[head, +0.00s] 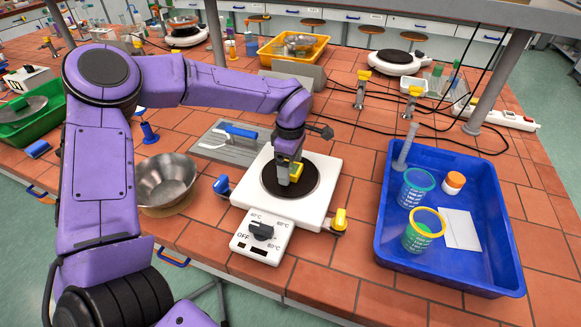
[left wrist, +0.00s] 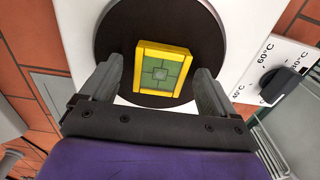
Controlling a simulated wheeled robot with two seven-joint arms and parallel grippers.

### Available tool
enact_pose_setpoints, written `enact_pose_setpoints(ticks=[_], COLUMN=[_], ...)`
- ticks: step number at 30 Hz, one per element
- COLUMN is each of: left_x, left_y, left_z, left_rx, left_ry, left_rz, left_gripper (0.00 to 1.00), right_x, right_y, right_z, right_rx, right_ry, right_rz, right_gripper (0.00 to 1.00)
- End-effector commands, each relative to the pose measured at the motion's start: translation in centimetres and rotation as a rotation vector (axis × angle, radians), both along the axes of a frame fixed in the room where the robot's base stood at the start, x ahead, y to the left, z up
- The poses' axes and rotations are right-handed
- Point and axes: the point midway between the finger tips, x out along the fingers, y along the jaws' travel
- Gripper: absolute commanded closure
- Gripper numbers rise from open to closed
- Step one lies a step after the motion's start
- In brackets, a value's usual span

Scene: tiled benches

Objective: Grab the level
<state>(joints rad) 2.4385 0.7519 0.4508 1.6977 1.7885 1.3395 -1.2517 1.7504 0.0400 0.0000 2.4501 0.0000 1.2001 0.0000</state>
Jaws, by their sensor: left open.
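The level, a small square block with a yellow frame and a green face, lies on the black round plate of a white hot plate (head: 322,217). It shows fully in the left wrist view (left wrist: 163,72), and in the head view only a yellow part (head: 296,170) shows beside my gripper. My left gripper (head: 288,178) points down over the black plate. In the left wrist view its open fingers (left wrist: 160,75) stand on either side of the level, with a gap on each side. Whether the fingertips reach down to its height is hard to tell. My right gripper is not in view.
A metal bowl (head: 165,180) stands left of the hot plate. A grey board with a blue-handled tool (head: 238,131) lies behind it. A blue tray (head: 470,275) with beakers stands at right. Taps (head: 361,85) and cables are behind. Tiles between hot plate and tray are clear.

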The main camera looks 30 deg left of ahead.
Motion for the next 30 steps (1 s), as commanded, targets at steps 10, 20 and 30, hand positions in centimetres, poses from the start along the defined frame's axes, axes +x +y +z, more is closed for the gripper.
enact_pose_setpoints(ticks=[10, 20, 30], left_x=[0.0, 0.0, -1.1], left_y=[0.0, 0.0, -0.3], left_z=[-0.3, -0.2, 4.2], left_rx=[0.0, 0.0, -0.003], left_ry=[-0.001, -0.001, -0.008], left_rz=[0.0, 0.0, -0.002], left_gripper=[0.5, 0.76, 0.76], right_x=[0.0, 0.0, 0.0], right_y=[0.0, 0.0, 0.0], right_z=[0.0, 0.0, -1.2], right_rx=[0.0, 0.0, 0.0], right_ry=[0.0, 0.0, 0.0], right_rz=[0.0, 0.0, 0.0], right_gripper=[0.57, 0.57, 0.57])
